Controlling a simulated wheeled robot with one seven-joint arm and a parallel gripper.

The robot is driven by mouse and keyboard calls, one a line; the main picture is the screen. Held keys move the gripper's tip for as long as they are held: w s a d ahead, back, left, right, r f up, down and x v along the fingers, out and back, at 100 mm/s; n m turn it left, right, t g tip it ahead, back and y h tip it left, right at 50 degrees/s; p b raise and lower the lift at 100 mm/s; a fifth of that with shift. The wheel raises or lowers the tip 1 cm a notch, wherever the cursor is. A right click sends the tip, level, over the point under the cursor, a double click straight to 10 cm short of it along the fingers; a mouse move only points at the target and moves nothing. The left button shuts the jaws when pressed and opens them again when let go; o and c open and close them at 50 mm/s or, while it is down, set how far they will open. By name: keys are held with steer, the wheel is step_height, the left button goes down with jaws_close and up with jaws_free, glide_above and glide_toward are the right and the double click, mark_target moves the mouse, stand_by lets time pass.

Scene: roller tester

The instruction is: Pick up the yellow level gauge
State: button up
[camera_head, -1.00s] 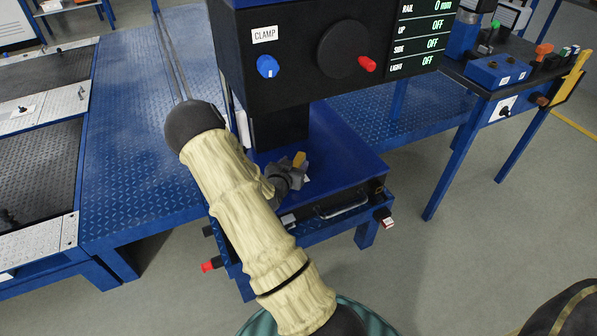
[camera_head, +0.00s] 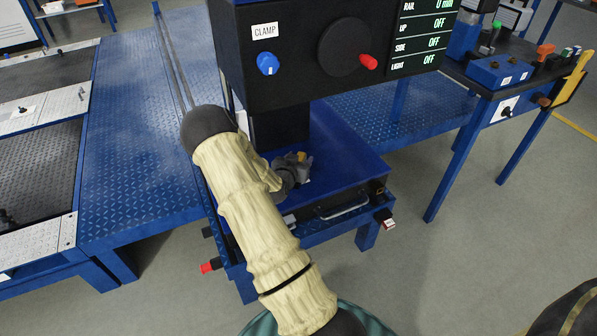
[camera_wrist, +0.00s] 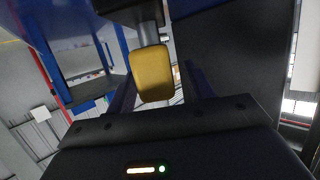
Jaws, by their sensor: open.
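My gripper (camera_head: 293,168) is over the blue top of the stand below the clamp box, at the end of my cream-sleeved arm. In the wrist view its two dark fingers (camera_wrist: 158,84) stand apart and open. A yellow block (camera_wrist: 153,66), which looks like the level gauge, shows between them, joined to a grey round stem. Whether a finger touches it cannot be told. In the head view only a small yellow patch (camera_head: 302,156) shows by the gripper, which hides the rest.
The black clamp box (camera_head: 290,85) with a blue knob, a red-handled wheel and a display overhangs the stand (camera_head: 345,160). A bench (camera_head: 480,75) with a yellow piece (camera_head: 570,85) on its edge stands right. Blue tread-plate decking (camera_head: 135,150) lies left.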

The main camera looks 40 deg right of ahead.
jaws_close()
steer(key=shift+r, duration=0.1)
stand_by(0.3)
step_height(320, 180, up, 10)
steer(key=p, duration=0.2)
steer(key=shift+p, duration=0.3)
stand_by(0.3)
